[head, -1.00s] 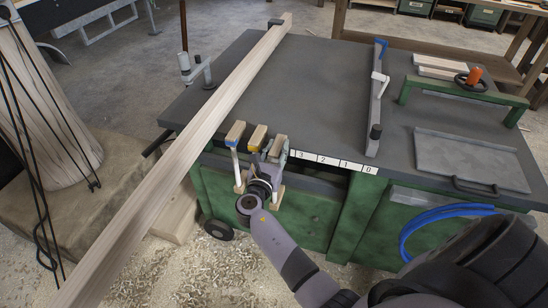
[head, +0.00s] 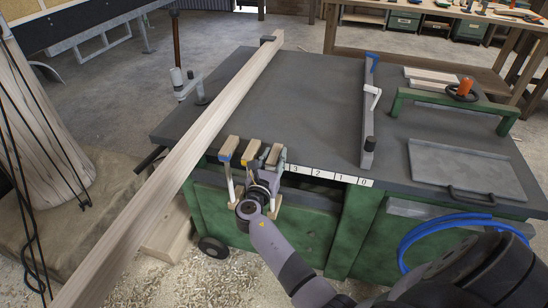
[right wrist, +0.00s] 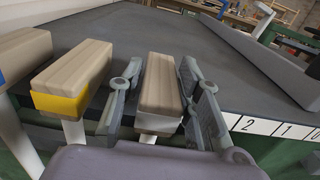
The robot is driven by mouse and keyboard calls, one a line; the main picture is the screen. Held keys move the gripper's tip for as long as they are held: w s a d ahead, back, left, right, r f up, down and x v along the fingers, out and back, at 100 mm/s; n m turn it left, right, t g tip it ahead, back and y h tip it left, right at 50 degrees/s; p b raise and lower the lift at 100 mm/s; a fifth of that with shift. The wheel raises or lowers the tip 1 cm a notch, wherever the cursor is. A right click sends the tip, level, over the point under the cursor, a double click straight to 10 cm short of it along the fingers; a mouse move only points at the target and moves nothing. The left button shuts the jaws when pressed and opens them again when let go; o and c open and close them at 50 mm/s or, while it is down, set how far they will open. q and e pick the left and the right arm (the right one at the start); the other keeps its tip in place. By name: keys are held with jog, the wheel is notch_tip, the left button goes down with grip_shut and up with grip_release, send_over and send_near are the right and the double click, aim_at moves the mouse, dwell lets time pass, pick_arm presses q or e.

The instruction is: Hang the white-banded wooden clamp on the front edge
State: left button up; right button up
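The white-banded wooden clamp (head: 273,155) is at the front edge of the dark worktop (head: 300,105), right of the other clamps. In the right wrist view its wooden block (right wrist: 160,84) lies between the fingers, with the white band (right wrist: 158,124) below its near end. My right gripper (head: 264,176) is shut on this clamp; its fingers also show in the right wrist view (right wrist: 160,95). The block reaches over the worktop; whether it bears on it I cannot tell. The clamp's lower part is partly hidden by my gripper. My left gripper is not in view.
A yellow-banded clamp (head: 252,150) and a blue-banded clamp (head: 228,149) hang close by on the left. A number strip (head: 325,175) starts just right. A long timber beam (head: 190,150) crosses the worktop's left side. A fence bar (head: 369,115) stands farther right.

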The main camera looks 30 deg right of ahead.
jog(key=o, duration=0.4)
jog(key=shift+c, duration=0.2)
